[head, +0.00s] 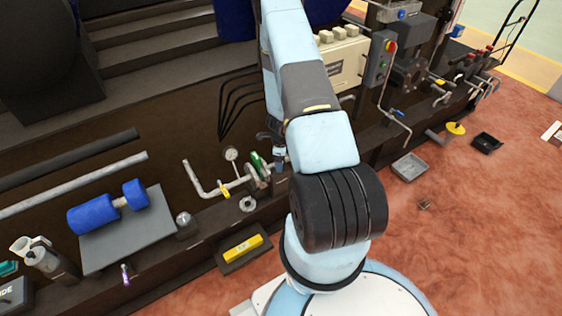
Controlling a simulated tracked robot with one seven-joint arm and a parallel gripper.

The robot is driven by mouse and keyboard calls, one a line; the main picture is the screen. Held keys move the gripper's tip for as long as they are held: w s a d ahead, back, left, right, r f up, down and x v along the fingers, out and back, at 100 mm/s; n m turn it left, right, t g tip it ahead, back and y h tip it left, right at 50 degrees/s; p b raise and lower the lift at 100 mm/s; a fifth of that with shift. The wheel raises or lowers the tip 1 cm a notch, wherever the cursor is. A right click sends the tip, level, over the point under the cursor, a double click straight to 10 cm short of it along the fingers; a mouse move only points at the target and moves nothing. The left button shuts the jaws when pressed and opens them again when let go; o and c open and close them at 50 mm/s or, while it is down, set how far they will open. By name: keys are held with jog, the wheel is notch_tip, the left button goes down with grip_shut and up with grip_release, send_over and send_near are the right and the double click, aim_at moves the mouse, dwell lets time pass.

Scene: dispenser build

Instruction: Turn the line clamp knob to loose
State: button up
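I cannot tell for sure which part is the line clamp knob. A pipe assembly (238,182) with a gauge (231,154), a yellow handle (224,189) and a green-rimmed flange (258,161) stands at mid-left of my arm. A small round metal fitting (247,204) sits just below it. A silver ball-topped post (184,219) stands farther left. The end of my arm with my gripper (279,163) seems to come down beside the flange, right of the gauge. It is small and partly hidden behind my nearer links, so its fingers and any contact are unclear.
A yellow block (243,249) lies in a dark tray below the pipes. A blue roller (93,214) rests on a grey plate at left. A control box (379,58) and valves stand at upper right. A grey tray (409,166) lies on the open reddish floor at right.

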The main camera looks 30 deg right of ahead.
jog(key=shift+f, duration=0.3)
